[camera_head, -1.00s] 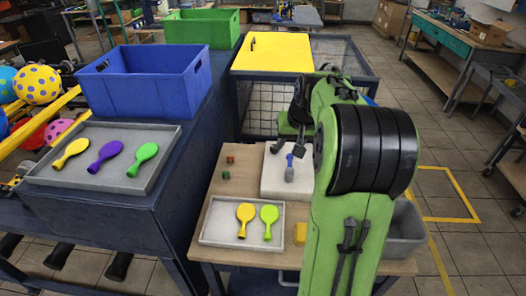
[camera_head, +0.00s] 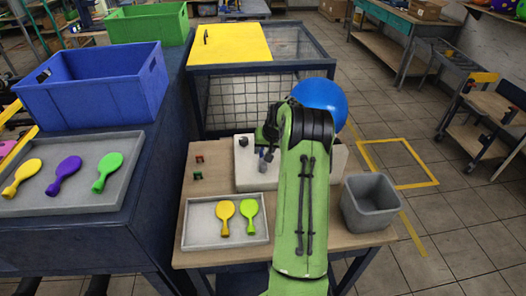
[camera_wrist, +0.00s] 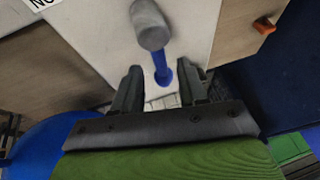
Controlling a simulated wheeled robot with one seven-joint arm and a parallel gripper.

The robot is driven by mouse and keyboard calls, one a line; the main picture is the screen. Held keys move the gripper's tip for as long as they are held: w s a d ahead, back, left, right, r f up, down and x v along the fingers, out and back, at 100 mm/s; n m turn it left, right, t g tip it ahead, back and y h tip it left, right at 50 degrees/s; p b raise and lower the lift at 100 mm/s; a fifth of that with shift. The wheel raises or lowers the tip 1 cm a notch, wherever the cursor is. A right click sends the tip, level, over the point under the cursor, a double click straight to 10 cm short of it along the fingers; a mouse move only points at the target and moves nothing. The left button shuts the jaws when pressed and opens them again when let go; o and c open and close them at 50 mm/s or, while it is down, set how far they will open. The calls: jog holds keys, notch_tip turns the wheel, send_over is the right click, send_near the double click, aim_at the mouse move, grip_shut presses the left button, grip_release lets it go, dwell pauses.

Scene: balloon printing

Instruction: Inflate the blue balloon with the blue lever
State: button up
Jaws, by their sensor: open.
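The blue balloon (camera_head: 322,97) is large and round, behind my arm at the far right of the white machine; my arm hides part of it. A blue round surface (camera_wrist: 42,145) at the lower left of the wrist view looks like the same balloon. The blue lever (camera_wrist: 161,70) has a grey cylindrical end (camera_wrist: 150,25) and lies just ahead of and between my fingers in the wrist view. My gripper (camera_wrist: 160,85) is open, its fingers on either side of the lever's blue part. In the head view my arm hides most of the gripper.
The white machine (camera_head: 244,178) stands on a wooden table. A grey tray (camera_head: 190,235) there holds a yellow and a green balloon. A grey bin (camera_head: 370,205) is at right. A second tray (camera_head: 120,200) with flat balloons and a blue crate (camera_head: 95,90) are at left.

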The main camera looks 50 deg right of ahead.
jog(key=shift+x, duration=0.8)
jog(key=shift+r, duration=0.1)
jog(key=shift+c, duration=0.3)
grip_shut()
